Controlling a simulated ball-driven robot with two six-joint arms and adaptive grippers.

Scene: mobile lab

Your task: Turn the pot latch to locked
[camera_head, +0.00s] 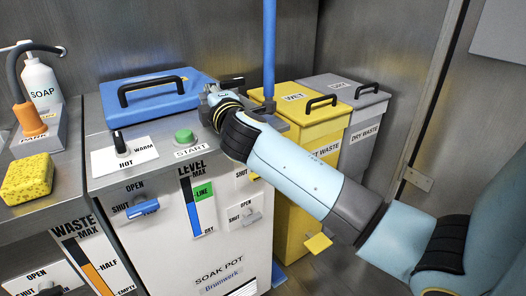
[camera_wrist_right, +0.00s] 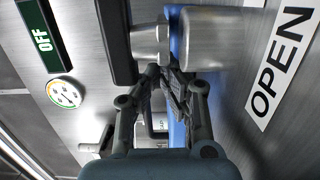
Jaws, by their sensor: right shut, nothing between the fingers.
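The soak pot (camera_head: 225,235) is a pale cabinet with a closed blue lid (camera_head: 150,97) and a black lid handle. My right gripper (camera_head: 212,97) is at the lid's right end and hides most of what is there. In the right wrist view my right gripper (camera_wrist_right: 170,78) is shut and empty. Its fingertips are just below a metal cylindrical part (camera_wrist_right: 212,38), which looks like the pot latch, beside a blue strip. I cannot tell whether they touch it. An OPEN label (camera_wrist_right: 282,68) is to its right. No locked label is readable. My left gripper is out of view.
The green START button (camera_head: 184,136) and HOT/WARM knob (camera_head: 121,143) are on the pot's top. A yellow WET bin (camera_head: 313,133) and grey DRY bin (camera_head: 366,118) stand to the right. A sponge (camera_head: 27,179) and soap bottle (camera_head: 40,82) are at left.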

